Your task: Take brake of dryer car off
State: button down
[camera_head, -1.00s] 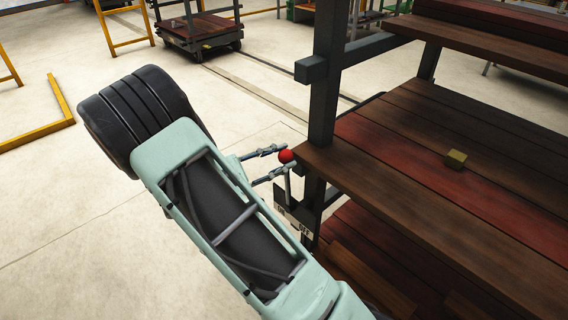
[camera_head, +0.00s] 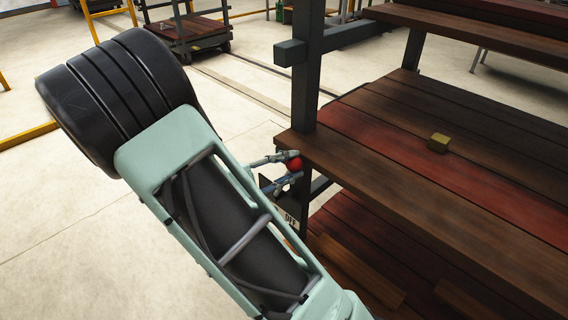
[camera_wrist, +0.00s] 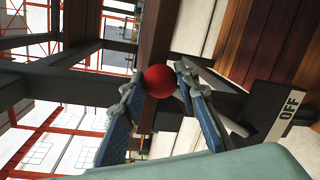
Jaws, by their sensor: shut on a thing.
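The dryer car (camera_head: 400,215) is a dark steel frame with reddish-brown wooden decks, at the right in the head view. The red ball knob (camera_head: 294,164) of its brake lever is by the near corner post. In the wrist view the red knob (camera_wrist: 160,81) sits between the two finger tips. My gripper (camera_head: 290,168) is shut on the knob, with one finger on each side. A plate marked OFF (camera_wrist: 290,112) is at the right in the wrist view. Most of the lever below the knob is hidden behind my fingers and arm.
Another car (camera_head: 190,35) stands on floor rails at the back. Yellow rails (camera_head: 30,135) stand at the left. The pale floor between is clear.

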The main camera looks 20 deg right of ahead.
jog(key=shift+s+f, duration=0.15)
jog(key=c, duration=1.5)
grip_release()
jog(key=shift+o, duration=0.2)
jog(key=v, duration=1.2)
